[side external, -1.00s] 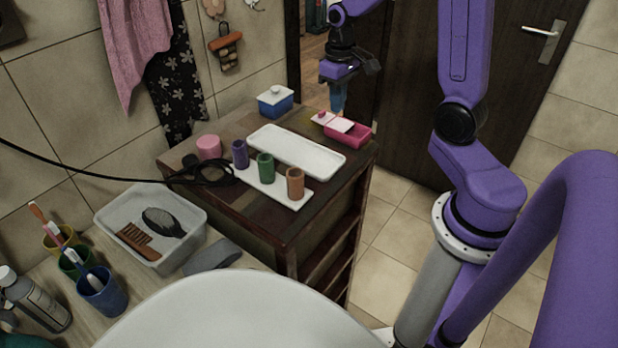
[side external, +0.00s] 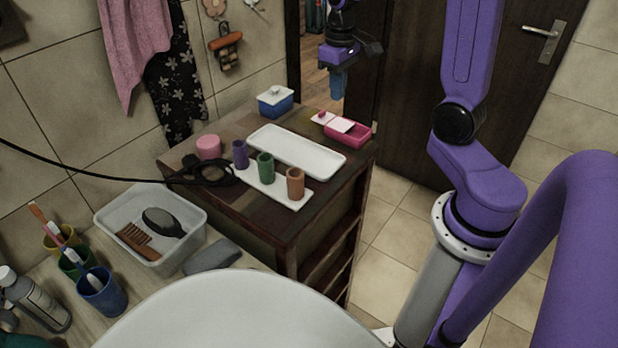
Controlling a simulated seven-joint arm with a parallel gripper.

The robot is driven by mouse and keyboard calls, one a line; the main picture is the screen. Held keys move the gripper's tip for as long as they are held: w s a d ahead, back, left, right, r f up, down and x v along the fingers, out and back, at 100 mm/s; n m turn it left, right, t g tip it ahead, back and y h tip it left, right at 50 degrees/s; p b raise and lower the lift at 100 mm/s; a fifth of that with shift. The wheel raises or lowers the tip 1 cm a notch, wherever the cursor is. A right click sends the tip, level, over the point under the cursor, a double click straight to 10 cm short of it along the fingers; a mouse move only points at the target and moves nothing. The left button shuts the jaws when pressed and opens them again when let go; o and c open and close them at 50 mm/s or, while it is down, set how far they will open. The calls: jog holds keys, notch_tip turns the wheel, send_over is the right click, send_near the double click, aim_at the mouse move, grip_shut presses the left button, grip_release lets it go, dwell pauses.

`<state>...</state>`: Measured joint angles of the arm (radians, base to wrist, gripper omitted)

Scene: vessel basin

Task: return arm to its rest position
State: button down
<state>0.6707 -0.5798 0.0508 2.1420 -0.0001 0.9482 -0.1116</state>
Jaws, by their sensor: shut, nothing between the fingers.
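My gripper (side external: 337,84) hangs in the air at the top of the side external view, beyond the back right corner of the wooden cabinet (side external: 225,215). Its blue fingers point down, together, with nothing held between them. It appears above and behind the pink box (side external: 358,136), apart from it. My purple arm rises at the right, and its upper part runs out of the frame at the top.
On the cabinet are a white tray (side external: 297,150), three cups, including a green cup (side external: 265,168), a blue box (side external: 275,101) and a pink jar (side external: 208,147). A white basin (side external: 235,315) and grey bin (side external: 150,225) are in front. A dark door (side external: 410,130) stands behind.

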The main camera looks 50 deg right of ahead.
jog(key=s+a+n, duration=0.6)
jog(key=s+a, duration=0.3)
jog(key=a, duration=0.3)
jog(key=s+a+n, duration=0.4)
jog(key=s+n, duration=0.2)
jog(key=s, duration=0.6)
jog(key=shift+s+f, duration=0.2)
jog(key=shift+s, duration=0.1)
jog(key=shift+w, duration=0.1)
jog(key=w+d+r+m, duration=0.1)
jog(key=w+d+m, duration=0.2)
jog(key=w, duration=0.3)
jog(key=w+d+m, duration=0.2)
jog(key=w+m, duration=0.1)
jog(key=w, duration=0.4)
jog(key=w+d+m, duration=0.6)
jog(key=d, duration=0.5)
jog(key=shift+w+d+f, duration=0.1)
jog(key=shift+d+f, duration=0.05)
jog(key=shift+f, duration=1.35)
jog(key=shift+w+d+f, duration=0.1)
jog(key=shift+d+f, duration=0.05)
jog(key=shift+f, duration=1.35)
